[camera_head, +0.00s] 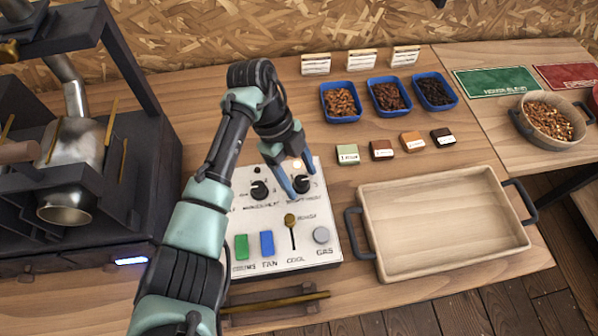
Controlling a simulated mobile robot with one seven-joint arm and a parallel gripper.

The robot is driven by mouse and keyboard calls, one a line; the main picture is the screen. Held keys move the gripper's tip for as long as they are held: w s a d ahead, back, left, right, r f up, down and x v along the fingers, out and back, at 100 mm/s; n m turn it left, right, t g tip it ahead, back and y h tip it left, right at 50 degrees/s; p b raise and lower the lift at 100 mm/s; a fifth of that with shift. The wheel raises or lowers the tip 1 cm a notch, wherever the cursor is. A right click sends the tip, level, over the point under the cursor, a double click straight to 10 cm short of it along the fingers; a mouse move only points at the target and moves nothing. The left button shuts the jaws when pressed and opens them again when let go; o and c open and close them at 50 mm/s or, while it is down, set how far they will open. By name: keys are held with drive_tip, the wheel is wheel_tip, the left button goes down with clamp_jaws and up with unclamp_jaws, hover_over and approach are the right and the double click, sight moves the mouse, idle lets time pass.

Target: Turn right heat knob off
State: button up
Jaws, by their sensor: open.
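The right heat knob (301,184) is a round black knob near the upper right of the white control panel (324,252). A second black knob (260,189) sits to its left. My gripper (296,180) points down at the right knob, with its blue fingers open. One finger lies in front of the knob's left side, and the other shows at its upper right. The fingers partly cover the knob, so its pointer angle and any contact cannot be told. A small light (297,164) glows behind the knob, partly covered by my gripper.
The panel also has a green button (241,247), a blue button (267,244), a brass-topped lever (291,221) and a grey gas button (321,235). A wooden tray (374,236) stands close on the right. The dark roaster (140,150) stands at the left.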

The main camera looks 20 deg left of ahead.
clamp_jaws()
